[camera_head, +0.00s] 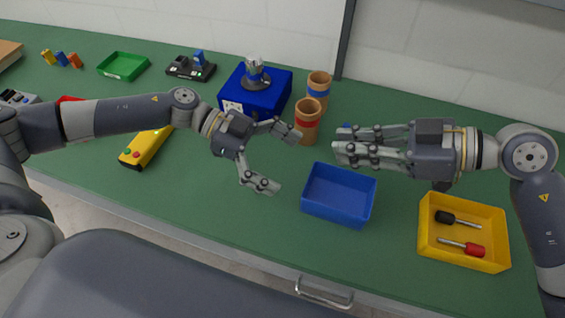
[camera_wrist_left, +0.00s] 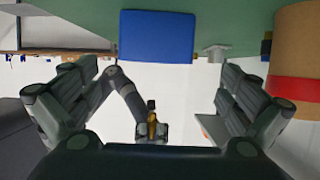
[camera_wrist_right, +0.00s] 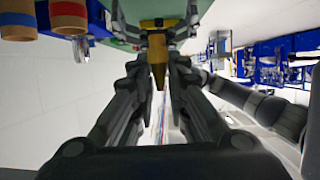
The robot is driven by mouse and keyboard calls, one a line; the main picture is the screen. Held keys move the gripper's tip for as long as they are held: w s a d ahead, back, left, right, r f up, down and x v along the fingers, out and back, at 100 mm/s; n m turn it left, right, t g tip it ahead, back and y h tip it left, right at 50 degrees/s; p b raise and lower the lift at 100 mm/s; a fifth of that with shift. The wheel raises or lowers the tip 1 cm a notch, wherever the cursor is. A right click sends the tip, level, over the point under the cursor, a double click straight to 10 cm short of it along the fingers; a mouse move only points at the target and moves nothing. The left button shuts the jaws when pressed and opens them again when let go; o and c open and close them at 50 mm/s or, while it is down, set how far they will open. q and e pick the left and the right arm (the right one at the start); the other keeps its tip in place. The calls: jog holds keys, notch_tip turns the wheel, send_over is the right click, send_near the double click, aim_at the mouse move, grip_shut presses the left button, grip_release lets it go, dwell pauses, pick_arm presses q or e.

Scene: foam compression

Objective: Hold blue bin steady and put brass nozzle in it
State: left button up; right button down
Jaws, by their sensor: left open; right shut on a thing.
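The blue bin (camera_head: 338,195) stands empty on the green bench, in front of and below my right gripper. It also shows in the left wrist view (camera_wrist_left: 157,36), ahead of the open fingers. My left gripper (camera_head: 280,160) is open and empty, just left of the bin and apart from it. My right gripper (camera_head: 342,150) is shut, above the bin's far side. In the right wrist view the brass nozzle (camera_wrist_right: 158,75) is between its fingers, with its tapered end showing. In the head view the fingers hide the nozzle.
A yellow tray (camera_head: 428,242) with two screwdrivers stands right of the bin. Two cardboard tubes (camera_head: 307,128) and a dark blue box (camera_head: 235,98) stand behind my left gripper. A green tray (camera_head: 123,66) is at the back left. Bare bench lies left of the bin.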

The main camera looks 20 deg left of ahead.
aim_at(329, 200)
pick_arm(q)
jog(key=shift+s+f, duration=0.3)
jog(key=shift+d+f, duration=0.2)
jog(key=shift+d, duration=0.15)
jog(key=x, duration=1.1)
jog(key=shift+s, duration=0.1)
jog(key=shift+f, duration=0.1)
jog(key=c, duration=1)
